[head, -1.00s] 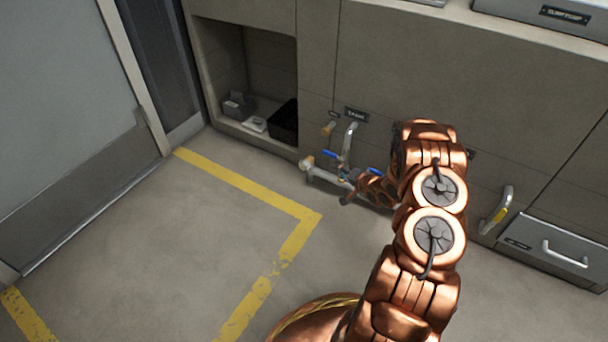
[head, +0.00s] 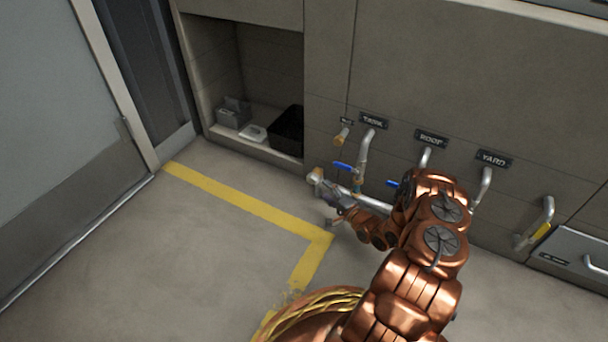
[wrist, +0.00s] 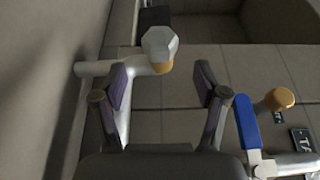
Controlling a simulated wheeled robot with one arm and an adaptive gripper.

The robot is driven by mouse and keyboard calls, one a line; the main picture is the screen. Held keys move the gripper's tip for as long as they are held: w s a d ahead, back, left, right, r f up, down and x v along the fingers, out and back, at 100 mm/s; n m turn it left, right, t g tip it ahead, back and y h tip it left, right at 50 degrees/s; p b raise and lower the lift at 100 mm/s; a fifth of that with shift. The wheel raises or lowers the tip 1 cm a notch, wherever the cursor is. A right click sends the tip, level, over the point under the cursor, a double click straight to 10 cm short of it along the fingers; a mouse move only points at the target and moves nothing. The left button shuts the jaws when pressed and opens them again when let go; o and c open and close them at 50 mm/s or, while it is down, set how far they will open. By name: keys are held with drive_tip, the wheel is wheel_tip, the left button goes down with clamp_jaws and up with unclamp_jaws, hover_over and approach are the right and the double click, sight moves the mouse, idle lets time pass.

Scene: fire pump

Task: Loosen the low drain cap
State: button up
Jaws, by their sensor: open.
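The low drain cap (head: 315,176) is at the left end of the grey pipe near the floor, below the TANK sign. In the wrist view it is a pale, faceted cap (wrist: 160,43) with a brass-coloured collar on a short pipe stub. My gripper (head: 332,208) is low beside the pipe, close to the cap. In the wrist view my gripper (wrist: 161,84) is open and empty, its dark pads spread. The cap shows just past the fingertips, roughly centred between them. I see no contact with it.
A brass-ended stub (head: 341,138) sits higher on the wall; it also shows in the wrist view (wrist: 281,98). A blue valve lever (wrist: 246,121) is close to my right finger. Grey pipes rise below the TANK (head: 372,121), ROOF and YARD signs. Floor to the left is clear.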

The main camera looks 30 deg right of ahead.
sight(314, 182)
drive_tip(key=w, duration=0.2)
drive_tip(key=w+a+b, duration=0.1)
drive_tip(key=w, duration=0.1)
drive_tip(key=w+b, duration=0.1)
drive_tip(key=w, duration=0.1)
drive_tip(key=shift+w+a+f, duration=0.15)
drive_tip(key=shift+w+a, duration=0.15)
drive_tip(key=shift+w, duration=0.1)
drive_tip(key=shift+w+b, duration=0.35)
drive_tip(key=shift+w, duration=0.2)
drive_tip(key=shift+c, duration=0.4)
drive_tip(key=c, duration=1.1)
drive_tip(key=shift+o, duration=0.2)
drive_tip(key=shift+r+p, duration=0.25)
drive_tip(key=shift+p, duration=0.2)
